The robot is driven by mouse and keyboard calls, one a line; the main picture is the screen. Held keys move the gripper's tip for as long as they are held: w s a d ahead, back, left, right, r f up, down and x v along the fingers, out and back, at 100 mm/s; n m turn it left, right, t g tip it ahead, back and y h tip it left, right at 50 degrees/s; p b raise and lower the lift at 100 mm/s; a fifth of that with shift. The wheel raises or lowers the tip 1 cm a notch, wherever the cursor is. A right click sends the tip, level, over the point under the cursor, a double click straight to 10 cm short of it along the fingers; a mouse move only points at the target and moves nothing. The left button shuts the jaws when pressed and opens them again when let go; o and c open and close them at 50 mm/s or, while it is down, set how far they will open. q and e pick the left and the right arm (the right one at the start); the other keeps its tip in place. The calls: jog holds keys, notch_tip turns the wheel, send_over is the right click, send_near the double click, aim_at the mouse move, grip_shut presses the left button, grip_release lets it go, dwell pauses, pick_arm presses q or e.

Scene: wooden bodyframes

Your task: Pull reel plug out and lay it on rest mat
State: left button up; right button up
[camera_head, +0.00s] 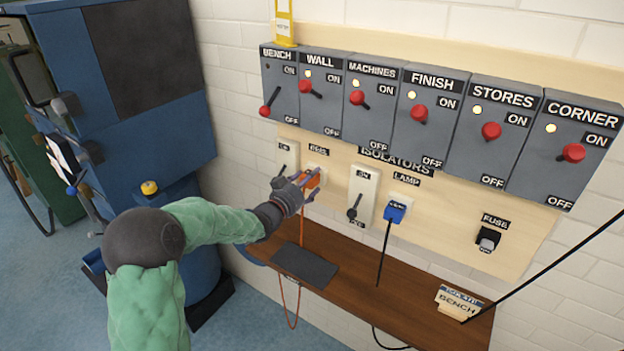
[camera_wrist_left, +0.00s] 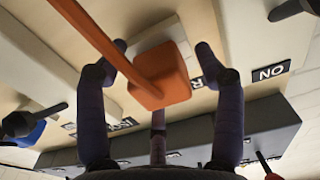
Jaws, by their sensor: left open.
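The orange reel plug (camera_head: 313,178) sits at its socket on the isolator board, under the REEL label. Its orange cord (camera_head: 302,228) hangs down past the shelf. My left gripper (camera_head: 304,182) is at the plug. In the left wrist view the orange plug (camera_wrist_left: 162,82) lies between the spread fingers of my left gripper (camera_wrist_left: 158,56), with visible gaps at both sides. The fingers are open. The dark grey rest mat (camera_head: 305,266) lies bare on the wooden shelf below. My right gripper is not in view.
A blue lamp plug (camera_head: 395,212) with a black cable and a dark fuse plug (camera_head: 487,240) sit to the right. Isolator boxes (camera_head: 430,110) line the board above; BENCH's lever is down. A BENCH card (camera_head: 460,301) stands on the shelf (camera_head: 400,292). Blue machinery (camera_head: 170,130) is left.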

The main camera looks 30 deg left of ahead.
pick_arm(q)
jog(key=shift+c, duration=0.3)
dwell(0.4)
grip_shut()
jog(key=shift+s, duration=0.15)
jog(key=shift+s+a+b, duration=0.15)
jog(key=shift+s+b, duration=0.15)
jog(key=shift+s, duration=1.1)
jog(key=shift+s+a+b, duration=0.1)
jog(key=shift+s+b, duration=0.15)
jog(key=shift+s, duration=1.15)
